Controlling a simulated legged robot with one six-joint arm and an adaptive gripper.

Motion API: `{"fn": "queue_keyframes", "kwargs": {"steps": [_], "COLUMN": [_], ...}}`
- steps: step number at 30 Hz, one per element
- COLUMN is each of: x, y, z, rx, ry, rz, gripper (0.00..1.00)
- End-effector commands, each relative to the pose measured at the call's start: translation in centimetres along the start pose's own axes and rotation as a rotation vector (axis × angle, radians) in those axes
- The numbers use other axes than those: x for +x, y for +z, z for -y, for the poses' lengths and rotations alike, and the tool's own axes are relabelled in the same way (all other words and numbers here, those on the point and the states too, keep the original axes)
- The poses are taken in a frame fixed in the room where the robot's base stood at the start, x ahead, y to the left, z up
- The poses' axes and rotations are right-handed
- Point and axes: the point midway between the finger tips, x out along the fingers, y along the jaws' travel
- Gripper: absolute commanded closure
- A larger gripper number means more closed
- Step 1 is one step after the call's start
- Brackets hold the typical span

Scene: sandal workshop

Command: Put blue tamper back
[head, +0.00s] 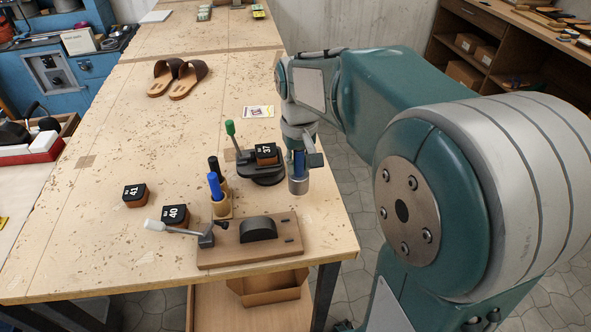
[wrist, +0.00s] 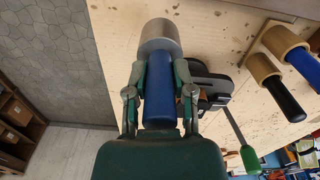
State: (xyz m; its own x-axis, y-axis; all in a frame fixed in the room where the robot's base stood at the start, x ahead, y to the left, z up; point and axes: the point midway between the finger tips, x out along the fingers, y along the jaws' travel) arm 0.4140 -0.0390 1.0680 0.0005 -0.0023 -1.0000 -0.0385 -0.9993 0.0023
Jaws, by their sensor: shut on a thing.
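In the wrist view my gripper (wrist: 158,80) has a finger on each side of the handle, and the tamper's steel head (wrist: 160,40) sticks out beyond the fingertips. A wooden holder (head: 222,208) stands on the table to the left, with another blue handle (head: 214,185) and a black handle (head: 213,166) upright in it. It also shows in the wrist view (wrist: 260,67).
A black round fixture (head: 262,175) with a green-knobbed lever and block 37 stands close left of the tamper. A wooden board (head: 225,253) with a white-handled clamp lies in front. Blocks 41 (head: 134,195) and 40 (head: 174,214) and sandals (head: 180,78) lie on the table (head: 110,140).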

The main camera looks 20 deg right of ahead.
Motion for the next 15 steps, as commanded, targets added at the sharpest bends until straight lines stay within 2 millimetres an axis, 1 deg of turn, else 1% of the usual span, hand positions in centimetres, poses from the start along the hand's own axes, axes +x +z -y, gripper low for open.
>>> {"fn": "queue_keyframes", "kwargs": {"steps": [3, 6, 9, 15], "x": [1.3, 2.9, 3.8, 3.9], "y": [-0.9, -0.7, -0.7, -0.7], "z": [-0.1, 0.0, 0.0, 0.0], "rx": [0.000, 0.000, 0.000, 0.000], "ry": [0.000, 0.000, 0.000, 0.000], "rz": [0.003, 0.003, 0.001, -0.001], "gripper": [1.00, 1.00, 1.00, 1.00]}}
